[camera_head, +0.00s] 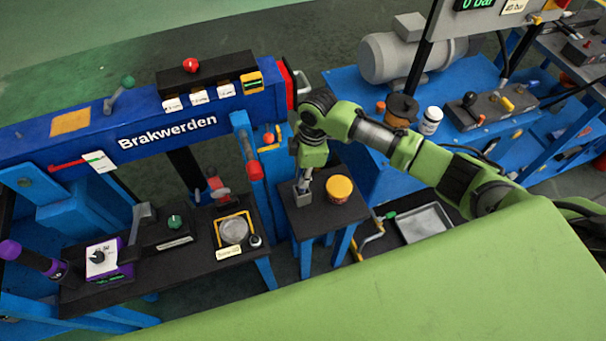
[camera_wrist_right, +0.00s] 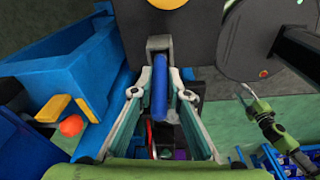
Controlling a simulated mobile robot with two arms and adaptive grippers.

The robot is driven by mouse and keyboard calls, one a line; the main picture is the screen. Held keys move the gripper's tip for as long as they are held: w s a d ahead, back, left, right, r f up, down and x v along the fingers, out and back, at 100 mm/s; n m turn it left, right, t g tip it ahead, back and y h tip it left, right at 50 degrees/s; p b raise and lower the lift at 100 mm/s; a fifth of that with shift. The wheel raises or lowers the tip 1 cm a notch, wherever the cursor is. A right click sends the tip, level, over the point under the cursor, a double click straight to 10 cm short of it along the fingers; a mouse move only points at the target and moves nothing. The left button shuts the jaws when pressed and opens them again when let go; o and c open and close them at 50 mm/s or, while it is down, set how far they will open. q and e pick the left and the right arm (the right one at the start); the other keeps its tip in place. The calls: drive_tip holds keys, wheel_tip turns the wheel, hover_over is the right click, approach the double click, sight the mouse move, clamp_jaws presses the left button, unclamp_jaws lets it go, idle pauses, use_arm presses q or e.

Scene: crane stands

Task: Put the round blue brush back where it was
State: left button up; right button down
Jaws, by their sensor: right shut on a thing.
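My right gripper (camera_head: 303,183) points down over the left part of a small dark side table (camera_head: 318,216). In the right wrist view its fingers (camera_wrist_right: 160,98) are closed around a blue round bar (camera_wrist_right: 160,85), which looks like the brush's handle. The bar's far end meets a grey block (camera_wrist_right: 158,44). In the head view a grey block (camera_head: 302,197) shows right under the fingertips at the table. I cannot tell whether the brush is seated in it; its bristles are not clearly visible. My left gripper is not in view.
A yellow-lidded jar (camera_head: 339,190) stands close right of my right gripper. A blue post with a red knob (camera_head: 269,138) and a red-tipped lever (camera_head: 255,170) are just left. A grey tray (camera_head: 425,223) lies right of the table.

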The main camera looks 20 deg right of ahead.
drive_tip(key=c, duration=2)
unclamp_jaws()
drive_tip(key=shift+f, duration=0.15)
drive_tip(key=shift+o, duration=0.2)
wheel_tip(320, 180, up, 12)
drive_tip(key=d, duration=0.1)
drive_tip(key=shift+d+r, duration=0.2)
drive_tip(key=shift+s, duration=0.15)
